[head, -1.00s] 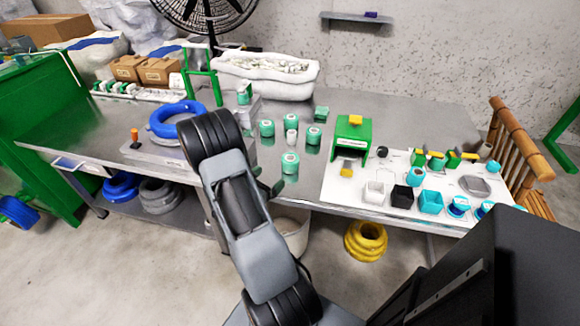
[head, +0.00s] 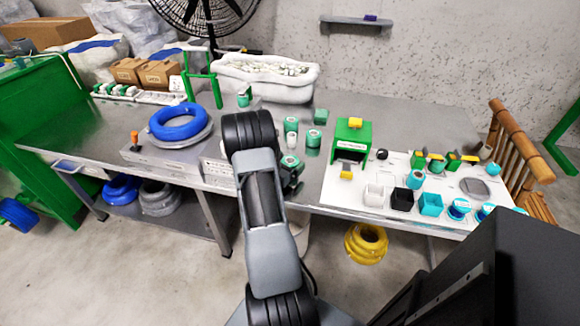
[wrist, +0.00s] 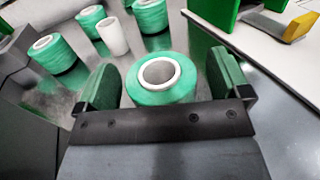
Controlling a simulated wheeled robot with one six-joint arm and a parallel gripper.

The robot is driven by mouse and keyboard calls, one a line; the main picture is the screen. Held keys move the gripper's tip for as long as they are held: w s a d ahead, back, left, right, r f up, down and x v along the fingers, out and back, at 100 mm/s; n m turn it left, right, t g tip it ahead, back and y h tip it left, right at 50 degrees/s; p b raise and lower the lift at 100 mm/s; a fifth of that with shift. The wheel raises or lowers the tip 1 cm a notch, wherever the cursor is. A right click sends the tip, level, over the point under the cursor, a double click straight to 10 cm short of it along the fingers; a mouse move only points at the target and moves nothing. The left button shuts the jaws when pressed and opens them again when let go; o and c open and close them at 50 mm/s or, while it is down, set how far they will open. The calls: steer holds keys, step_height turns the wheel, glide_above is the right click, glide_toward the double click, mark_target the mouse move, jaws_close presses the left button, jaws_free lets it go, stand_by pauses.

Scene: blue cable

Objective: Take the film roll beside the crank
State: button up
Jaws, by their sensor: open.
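A green roll with a pale hollow core (wrist: 160,80) stands upright between the fingers of my gripper (wrist: 166,82) in the wrist view. The gripper is open, with a gap on both sides of the roll. In the head view this appears to be the front roll (head: 290,161), and my arm partly hides the gripper there. Other green rolls (head: 313,138) stand behind it around a slim white cylinder (head: 291,140). An orange-knobbed handle (head: 134,137), perhaps the crank, is at the left, by the grey box.
A blue cable coil (head: 179,121) lies on the grey box left of my arm. A green stand with a yellow top (head: 352,134) is right of the rolls, on a white board (head: 345,195) with small cups and tools.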

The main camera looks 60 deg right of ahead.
steer(key=shift+d, duration=0.25)
steer(key=c, duration=1.1)
steer(key=shift+r, duration=0.15)
